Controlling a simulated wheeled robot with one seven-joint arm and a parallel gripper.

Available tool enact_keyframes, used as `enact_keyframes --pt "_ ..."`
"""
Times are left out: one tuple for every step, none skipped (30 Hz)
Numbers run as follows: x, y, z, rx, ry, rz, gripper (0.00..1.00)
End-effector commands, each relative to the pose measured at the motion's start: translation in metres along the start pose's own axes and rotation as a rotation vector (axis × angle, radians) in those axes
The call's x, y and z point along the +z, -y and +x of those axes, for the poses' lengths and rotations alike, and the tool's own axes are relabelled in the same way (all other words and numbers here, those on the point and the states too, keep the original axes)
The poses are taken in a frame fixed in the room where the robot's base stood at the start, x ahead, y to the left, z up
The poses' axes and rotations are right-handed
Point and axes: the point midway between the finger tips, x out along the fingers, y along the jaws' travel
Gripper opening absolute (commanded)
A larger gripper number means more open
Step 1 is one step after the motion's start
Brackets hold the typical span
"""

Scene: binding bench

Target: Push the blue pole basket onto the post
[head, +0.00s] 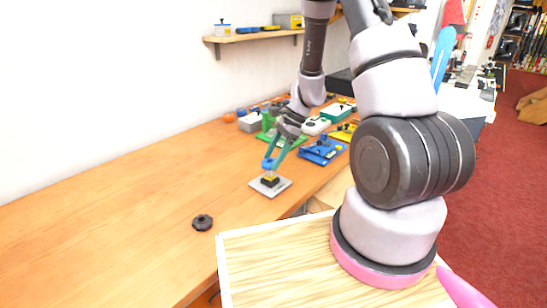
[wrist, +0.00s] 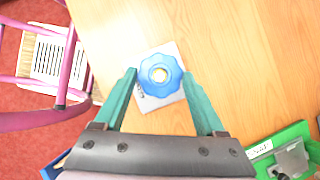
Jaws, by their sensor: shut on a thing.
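The blue pole basket (wrist: 148,71) is a scalloped blue ring with a pale round centre. My gripper (wrist: 160,76) has its two teal fingers on either side of it and is shut on it. In the head view my gripper (head: 269,162) points down at the small blue basket (head: 267,164). Just below is the post, a short black and yellow piece (head: 270,181) on a light grey square plate (head: 283,187). In the wrist view the basket covers most of the plate (wrist: 150,104) and hides the post's lower part. I cannot tell whether basket and post touch.
A black lobed knob (head: 203,222) lies on the wooden bench (head: 110,215) to the left. Blue (head: 321,150), yellow and green fixtures stand behind and to the right of the plate. A green tray (wrist: 285,150) shows at the wrist view's lower right.

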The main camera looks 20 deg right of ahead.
Motion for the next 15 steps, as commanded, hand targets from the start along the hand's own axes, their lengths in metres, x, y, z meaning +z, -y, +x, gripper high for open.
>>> enact_keyframes --pt "-0.0001 0.0000 0.0003 0.000 0.000 0.000 0.19" --pt "-0.0003 0.0000 0.0005 0.000 0.000 0.000 0.19" --pt "-0.0005 0.0000 0.0010 0.000 0.000 0.000 0.19" --pt "-0.0008 0.0000 0.0014 0.000 0.000 0.000 0.19" --pt "-0.0011 0.0000 0.0019 0.000 0.000 0.000 0.19" --pt "-0.0015 0.0000 0.0026 0.000 0.000 0.000 0.19" --pt "-0.0018 0.0001 0.0032 0.000 0.000 0.001 0.19" --pt "-0.0022 0.0001 0.0038 0.000 0.000 0.001 0.19" --pt "-0.0027 0.0002 0.0047 0.000 0.001 0.001 0.19" --pt "-0.0031 0.0003 0.0053 0.000 0.001 0.001 0.19" --pt "-0.0034 0.0003 0.0059 -0.001 0.001 0.001 0.19" --pt "-0.0039 0.0004 0.0068 -0.001 0.001 0.001 0.19" --pt "-0.0043 0.0004 0.0075 -0.001 0.000 0.001 0.19" --pt "-0.0047 0.0004 0.0082 -0.001 0.000 0.001 0.19" --pt "-0.0053 0.0004 0.0091 0.000 0.000 0.001 0.19"
